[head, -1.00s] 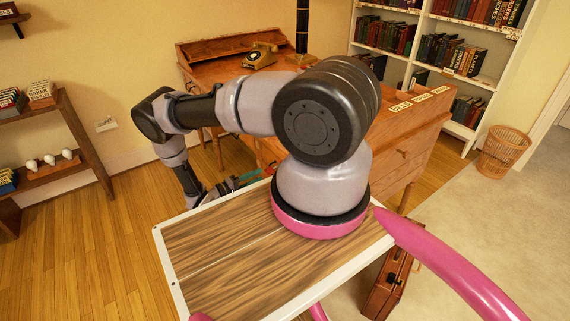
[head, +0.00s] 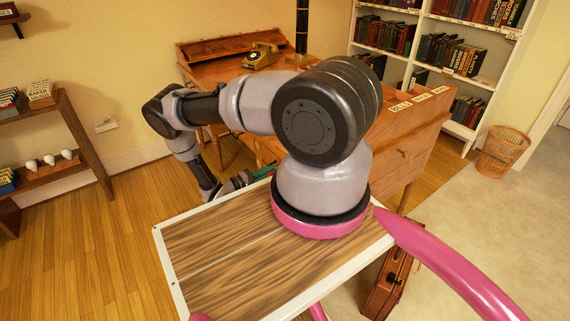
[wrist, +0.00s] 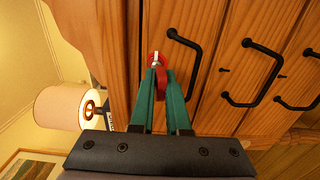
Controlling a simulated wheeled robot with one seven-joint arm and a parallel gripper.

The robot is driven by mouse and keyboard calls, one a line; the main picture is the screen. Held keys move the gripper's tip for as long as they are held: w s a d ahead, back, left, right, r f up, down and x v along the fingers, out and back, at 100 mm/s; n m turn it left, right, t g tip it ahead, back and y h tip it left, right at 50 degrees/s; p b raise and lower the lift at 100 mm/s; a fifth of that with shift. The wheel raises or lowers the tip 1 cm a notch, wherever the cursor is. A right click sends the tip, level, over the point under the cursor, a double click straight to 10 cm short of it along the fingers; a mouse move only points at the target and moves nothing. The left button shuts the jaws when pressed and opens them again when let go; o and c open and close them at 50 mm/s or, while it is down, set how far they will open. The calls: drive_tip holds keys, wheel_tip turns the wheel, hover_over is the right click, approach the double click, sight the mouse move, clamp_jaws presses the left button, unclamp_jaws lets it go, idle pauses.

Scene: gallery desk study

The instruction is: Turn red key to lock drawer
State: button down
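The red key (wrist: 164,79) shows in the wrist view at the wooden drawer front (wrist: 215,20), to the left of a black handle. A pale metal part (wrist: 155,59) shows at its far end. My gripper (wrist: 160,74) has two green fingers whose tips reach the key, and red shows between and beside them. The gap at the tips is narrow, and I cannot tell whether they press on the key. In the head view the drawer front and key are hidden behind my arm and the desk, and only a little green of my gripper (head: 262,172) shows.
The desk (head: 400,150) carries a telephone (head: 260,56). Black handles (wrist: 245,85) stand out from the drawer fronts close to my gripper. A lamp (wrist: 62,106) is at the left of the wrist view. A wicker basket (head: 503,150) and brown case (head: 390,275) stand on the floor.

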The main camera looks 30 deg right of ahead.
drive_tip(key=shift+r, duration=0.4)
idle(1.4)
drive_tip(key=shift+n, duration=1.5)
drive_tip(key=shift+n, duration=1.5)
drive_tip(key=n, duration=0.3)
